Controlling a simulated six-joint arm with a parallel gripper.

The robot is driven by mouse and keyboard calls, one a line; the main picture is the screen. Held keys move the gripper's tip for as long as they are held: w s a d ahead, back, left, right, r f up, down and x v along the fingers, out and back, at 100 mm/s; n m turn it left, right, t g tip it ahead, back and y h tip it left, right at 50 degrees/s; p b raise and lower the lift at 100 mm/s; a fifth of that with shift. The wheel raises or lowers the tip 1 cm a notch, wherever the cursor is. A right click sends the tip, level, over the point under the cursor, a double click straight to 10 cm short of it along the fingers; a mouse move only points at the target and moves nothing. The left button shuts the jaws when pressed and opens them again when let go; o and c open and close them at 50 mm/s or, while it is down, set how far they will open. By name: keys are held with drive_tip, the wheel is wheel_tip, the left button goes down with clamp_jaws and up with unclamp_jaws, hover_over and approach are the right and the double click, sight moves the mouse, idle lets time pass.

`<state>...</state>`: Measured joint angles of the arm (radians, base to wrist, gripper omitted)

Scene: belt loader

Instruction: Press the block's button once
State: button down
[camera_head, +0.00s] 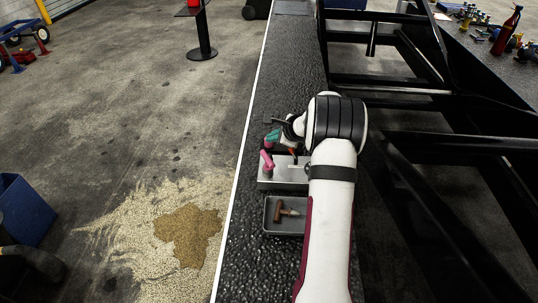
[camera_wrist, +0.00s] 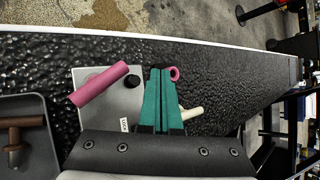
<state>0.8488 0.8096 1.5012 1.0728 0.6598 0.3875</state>
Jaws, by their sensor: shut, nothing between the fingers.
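The grey block (camera_wrist: 92,82) sits on the dark, rough-surfaced strip, and it shows in the head view too (camera_head: 270,184). A pink cylinder (camera_wrist: 98,85) lies slanted across its top. A small round black knob, which looks like the button (camera_wrist: 132,81), stands near the block's edge, left of my fingers. My gripper (camera_wrist: 161,71) has its teal fingers shut together and empty. They point past the knob, apart from it in the picture; their height above the block is unclear. In the head view my gripper (camera_head: 272,136) is just beyond the block, and my arm hides the block's right side.
A grey tray (camera_head: 267,229) with a brown-and-tan tool (camera_head: 287,211) stands on the near side of the block. A pink ring (camera_wrist: 174,73) and a pale peg (camera_wrist: 190,113) show beside my fingers. Black frame beams (camera_head: 460,143) lie to the right. The far strip is clear.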

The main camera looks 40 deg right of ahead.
drive_tip(key=shift+f, duration=2.05)
idle(0.4)
drive_tip(key=shift+f, duration=0.4)
drive_tip(key=shift+f, duration=0.5)
idle(0.5)
idle(0.3)
drive_tip(key=shift+r, duration=0.95)
drive_tip(key=shift+r, duration=2.5)
